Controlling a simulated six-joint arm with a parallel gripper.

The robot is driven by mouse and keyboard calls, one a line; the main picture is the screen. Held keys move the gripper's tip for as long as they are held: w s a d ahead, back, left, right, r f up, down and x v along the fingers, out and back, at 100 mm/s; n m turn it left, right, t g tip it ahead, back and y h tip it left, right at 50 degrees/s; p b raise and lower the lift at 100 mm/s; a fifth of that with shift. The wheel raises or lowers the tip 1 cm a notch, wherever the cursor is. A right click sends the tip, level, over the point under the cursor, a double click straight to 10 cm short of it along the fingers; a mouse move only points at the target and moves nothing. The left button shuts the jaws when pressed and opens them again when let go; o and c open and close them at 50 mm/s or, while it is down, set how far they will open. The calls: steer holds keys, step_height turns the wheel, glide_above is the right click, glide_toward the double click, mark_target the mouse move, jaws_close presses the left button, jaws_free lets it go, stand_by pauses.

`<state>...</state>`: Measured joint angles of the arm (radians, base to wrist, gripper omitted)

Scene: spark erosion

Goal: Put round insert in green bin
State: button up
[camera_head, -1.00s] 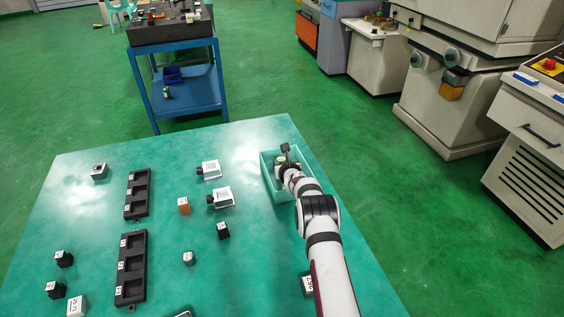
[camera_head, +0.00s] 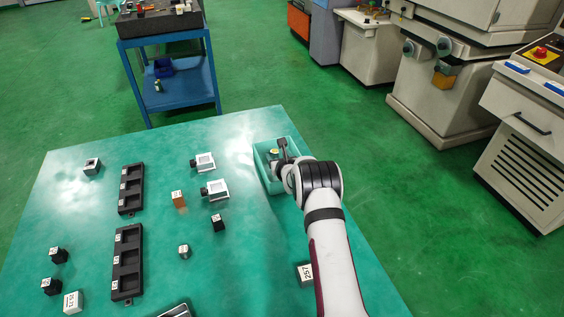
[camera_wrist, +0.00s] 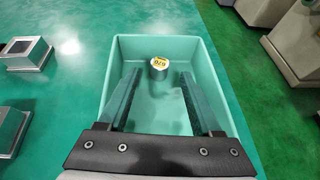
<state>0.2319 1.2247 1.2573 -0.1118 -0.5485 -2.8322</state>
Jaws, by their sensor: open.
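A round insert (camera_wrist: 159,67), a short grey cylinder with a yellow label on top, is inside the green bin (camera_wrist: 205,60) in the wrist view. Its label also shows in the head view (camera_head: 273,152). My gripper (camera_wrist: 158,78) is open over the bin, one finger on each side of the insert, with visible gaps. The insert looks upright; whether its base rests on the bin floor is hard to tell. In the head view my gripper (camera_head: 283,150) is over the light green bin (camera_head: 259,172), and my arm hides its right part.
Two black slotted trays (camera_head: 128,262) lie on the green table. A small grey piece (camera_head: 183,251), an orange block (camera_head: 179,199), a black block (camera_head: 218,223) and two white-framed fixtures (camera_head: 215,189) stand left of the bin. A white block (camera_head: 305,273) sits beside my arm.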

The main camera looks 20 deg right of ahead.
steer(key=v, duration=0.7)
steer(key=shift+s+r, duration=0.1)
steer(key=shift+r, duration=0.2)
steer(key=s+a+r+m+g, duration=0.35)
steer(key=s+r+m, duration=0.25)
steer(key=s+m, duration=0.45)
steer(key=s+a+r+m+g, duration=0.35)
steer(key=s+r+m, duration=0.25)
steer(key=s+m, duration=0.4)
steer(key=s+a+r+m+g+y, duration=0.1)
steer(key=s+a+m+g, duration=0.2)
steer(key=s+m, duration=0.7)
steer(key=s+a+r+m+g+y, duration=0.2)
steer(key=s+a+m, duration=0.4)
steer(key=s, duration=1.2)
steer(key=m+g, duration=0.1)
steer(key=m, duration=0.3)
